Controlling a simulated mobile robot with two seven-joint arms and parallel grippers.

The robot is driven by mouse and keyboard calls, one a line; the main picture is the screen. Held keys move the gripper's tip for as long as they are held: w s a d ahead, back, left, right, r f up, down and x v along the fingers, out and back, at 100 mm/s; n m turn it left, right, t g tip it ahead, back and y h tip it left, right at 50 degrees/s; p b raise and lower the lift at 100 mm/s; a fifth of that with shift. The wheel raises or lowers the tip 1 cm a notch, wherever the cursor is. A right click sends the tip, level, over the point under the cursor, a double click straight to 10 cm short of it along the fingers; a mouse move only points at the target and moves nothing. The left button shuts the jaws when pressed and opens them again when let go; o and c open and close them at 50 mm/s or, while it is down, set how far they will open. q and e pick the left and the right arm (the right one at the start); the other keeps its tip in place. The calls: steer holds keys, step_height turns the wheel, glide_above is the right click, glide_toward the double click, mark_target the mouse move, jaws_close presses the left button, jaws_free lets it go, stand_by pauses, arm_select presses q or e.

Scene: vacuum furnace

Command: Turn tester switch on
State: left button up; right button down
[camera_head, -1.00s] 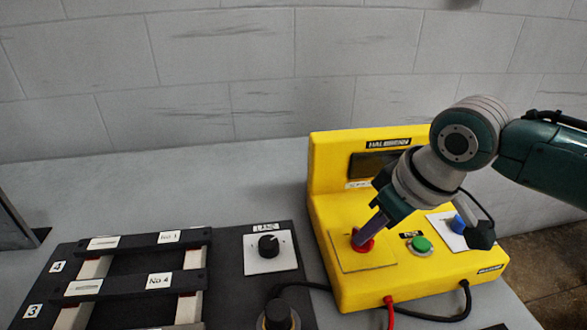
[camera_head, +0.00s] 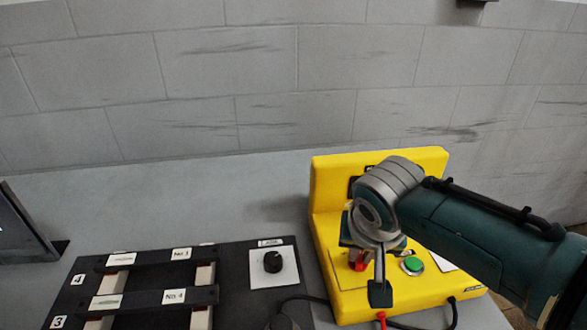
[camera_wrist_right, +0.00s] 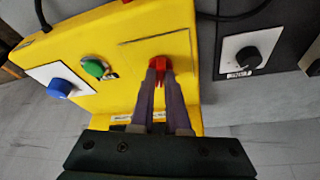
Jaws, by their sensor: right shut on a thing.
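The yellow tester (camera_head: 345,200) stands on the bench at the right. Its red switch (camera_wrist_right: 160,66) sits on a square plate on the tester's sloping face. My right gripper (camera_wrist_right: 159,84) is shut on the red switch, with one purple-grey finger on each side. In the head view my right gripper (camera_head: 357,252) comes down over the switch, and my wrist hides part of the tester and its display. My left gripper is not in view.
A green button (camera_head: 412,265) is beside the switch, and a blue knob (camera_wrist_right: 60,88) is beyond it. Red and black cables (camera_head: 450,312) leave the tester's front. A dark panel (camera_head: 240,262) with a black knob (camera_head: 273,262) lies to the left. The bench behind the panel is clear.

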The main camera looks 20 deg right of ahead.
steer(key=shift+a+m+h, duration=0.1)
steer(key=shift+m+h, duration=0.2)
steer(key=shift+m, duration=0.6)
steer(key=c, duration=0.9)
jaws_free()
steer(key=shift+w, duration=0.1)
steer(key=p+v, duration=0.3)
steer(key=v, duration=0.7)
